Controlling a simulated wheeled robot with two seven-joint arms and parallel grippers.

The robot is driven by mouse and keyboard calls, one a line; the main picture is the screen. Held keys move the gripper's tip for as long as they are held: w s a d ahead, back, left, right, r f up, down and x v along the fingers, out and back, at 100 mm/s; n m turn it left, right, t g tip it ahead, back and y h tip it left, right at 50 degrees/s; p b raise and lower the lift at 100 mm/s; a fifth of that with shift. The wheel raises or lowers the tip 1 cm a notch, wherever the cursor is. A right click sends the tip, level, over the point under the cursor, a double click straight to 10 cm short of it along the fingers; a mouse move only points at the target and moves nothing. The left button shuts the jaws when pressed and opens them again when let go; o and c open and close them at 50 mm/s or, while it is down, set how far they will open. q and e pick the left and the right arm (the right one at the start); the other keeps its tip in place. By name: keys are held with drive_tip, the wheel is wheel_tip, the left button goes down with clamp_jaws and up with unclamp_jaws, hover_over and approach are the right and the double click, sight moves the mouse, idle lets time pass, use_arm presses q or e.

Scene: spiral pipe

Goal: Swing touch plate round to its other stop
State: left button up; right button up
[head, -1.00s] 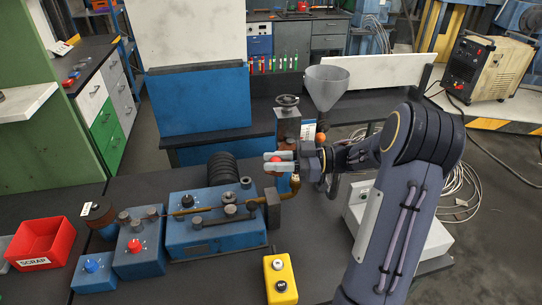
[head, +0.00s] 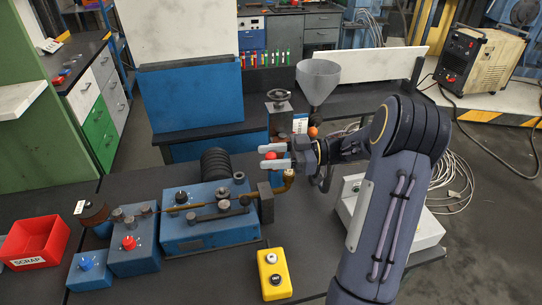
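A dark upright plate (head: 265,203) stands at the right end of the blue machine (head: 211,226); I cannot tell for sure that it is the touch plate. A red ball knob (head: 271,156) sits above the pipe, in front of a brown-grey column. My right gripper (head: 272,157) comes in from the right, its two pale fingers apart, one on each side of the red knob in the picture. A gap shows around the knob, and what it is fixed to is hidden. My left gripper is out of view.
A grey funnel (head: 321,80) and an orange ball (head: 313,132) stand close behind my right wrist. A yellow button box (head: 273,274) is at the front. A red scrap bin (head: 36,242) and small blue boxes lie left. The black bench between the machine and yellow box is clear.

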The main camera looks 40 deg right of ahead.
drive_tip(key=shift+r, duration=0.1)
drive_tip(key=shift+r, duration=0.4)
drive_tip(key=r, duration=0.2)
drive_tip(key=r+b, duration=0.1)
drive_tip(key=shift+s+a, duration=0.15)
drive_tip(key=shift+s, duration=0.1)
drive_tip(key=s+a+r+b, duration=0.1)
drive_tip(key=s+a+r, duration=0.7)
drive_tip(key=s+r, duration=0.1)
drive_tip(key=shift+s, duration=0.9)
drive_tip(key=shift+c, duration=0.4)
